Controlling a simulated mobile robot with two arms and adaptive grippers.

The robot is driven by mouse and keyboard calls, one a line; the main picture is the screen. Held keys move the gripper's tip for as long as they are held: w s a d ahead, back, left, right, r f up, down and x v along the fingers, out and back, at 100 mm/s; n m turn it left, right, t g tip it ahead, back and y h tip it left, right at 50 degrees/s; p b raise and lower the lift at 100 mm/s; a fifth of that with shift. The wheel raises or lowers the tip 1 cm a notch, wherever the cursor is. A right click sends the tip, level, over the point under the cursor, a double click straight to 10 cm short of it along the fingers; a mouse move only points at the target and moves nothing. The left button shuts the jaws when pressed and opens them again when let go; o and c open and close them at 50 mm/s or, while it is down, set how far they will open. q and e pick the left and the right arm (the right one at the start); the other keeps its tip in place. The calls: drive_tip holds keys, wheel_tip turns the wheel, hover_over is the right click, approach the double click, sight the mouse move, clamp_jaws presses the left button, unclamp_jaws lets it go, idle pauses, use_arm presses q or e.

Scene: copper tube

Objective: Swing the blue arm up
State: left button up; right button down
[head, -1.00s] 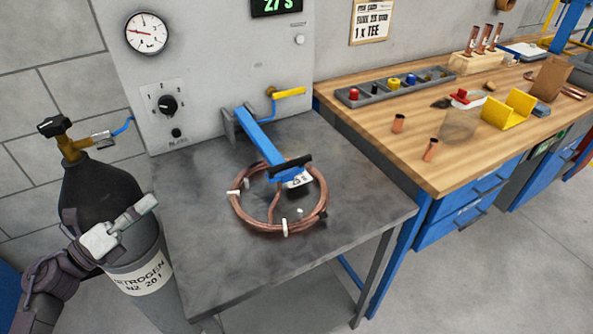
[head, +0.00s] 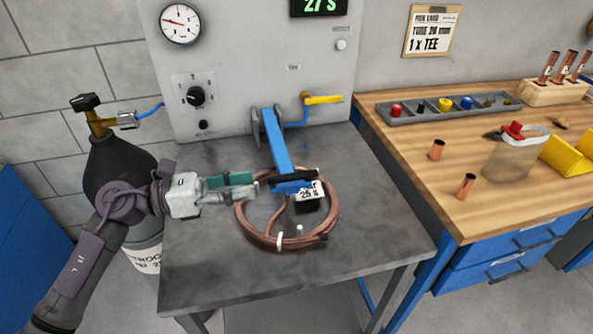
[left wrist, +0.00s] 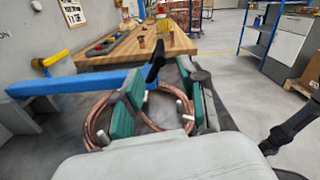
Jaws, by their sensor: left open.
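The blue arm (head: 279,150) reaches out from its hinge on the grey panel, over the metal table, lying low above the copper coil. A black crossbar (head: 296,178) is at its near end, with a white tag below. My left gripper (head: 256,186) is open just left of that end, pointing right at it. In the left wrist view the blue arm (left wrist: 70,84) comes in from the left, and the black crossbar (left wrist: 155,62) appears between or just beyond the green-padded fingers (left wrist: 160,76). Contact cannot be told.
The copper tube coil (head: 331,226) lies on the grey metal table (head: 385,240) under the blue arm. A yellow-handled valve (head: 322,100) is on the panel behind. A black nitrogen cylinder (head: 117,165) stands left, behind my left arm. A wooden bench (head: 400,150) with parts is right.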

sight(294, 173)
use_arm(q)
drive_tip(key=p+x, duration=0.2)
drive_tip(key=x, duration=0.6)
drive_tip(key=shift+w+d+r, duration=0.1)
drive_tip(key=shift+d, duration=0.2)
drive_tip(key=shift+w+d, duration=0.2)
drive_tip(key=shift+d, duration=0.5)
drive_tip(key=shift+c, duration=0.3)
clamp_jaws()
